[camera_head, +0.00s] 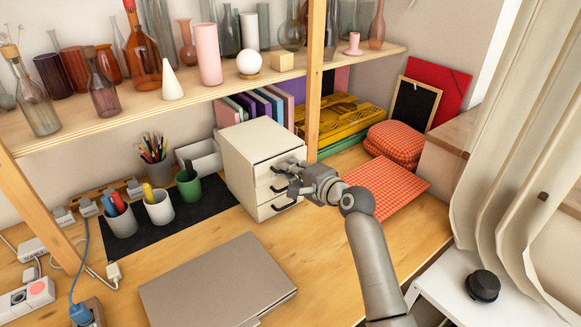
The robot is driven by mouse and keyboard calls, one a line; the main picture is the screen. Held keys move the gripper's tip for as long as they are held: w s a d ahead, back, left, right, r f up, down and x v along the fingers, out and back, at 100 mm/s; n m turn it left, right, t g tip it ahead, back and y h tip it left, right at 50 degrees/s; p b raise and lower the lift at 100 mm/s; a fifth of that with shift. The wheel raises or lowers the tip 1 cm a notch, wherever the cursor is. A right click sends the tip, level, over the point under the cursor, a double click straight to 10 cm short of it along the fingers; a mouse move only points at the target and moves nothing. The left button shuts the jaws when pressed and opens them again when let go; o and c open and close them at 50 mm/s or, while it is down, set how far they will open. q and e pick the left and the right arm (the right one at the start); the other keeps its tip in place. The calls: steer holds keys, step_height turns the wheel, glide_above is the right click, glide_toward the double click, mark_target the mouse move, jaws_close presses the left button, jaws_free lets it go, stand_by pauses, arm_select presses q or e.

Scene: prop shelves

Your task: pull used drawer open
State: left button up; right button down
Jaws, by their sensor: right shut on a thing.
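A small cream drawer unit (239,164) with three drawers stands on the wooden desk below the shelf. My right gripper (287,173) is at its front, at the height of the upper drawers. It is shut on what looks like the handle of the top drawer; the fingers hide most of that handle. The dark handles of the middle drawer (277,189) and the bottom drawer (284,206) show below. The drawer fronts look flush or nearly so; the gripper covers part of them. My left gripper is not in view.
A closed grey laptop (217,281) lies in front. Pen cups, including a green cup (189,186), stand left on a dark mat (178,227). A red checked cloth (386,186) lies right of the unit. A wooden post (315,75) rises behind. Bare desk lies before the unit.

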steer(key=f+p+v, duration=0.2)
steer(key=p+v, duration=0.3)
steer(key=v, duration=0.6)
steer(key=shift+s+d, duration=0.35)
steer(key=shift+s, duration=0.15)
steer(key=shift+f, duration=0.15)
steer(key=c, duration=1.6)
jaws_free()
steer(key=shift+o, duration=0.2)
steer(key=v, duration=1.2)
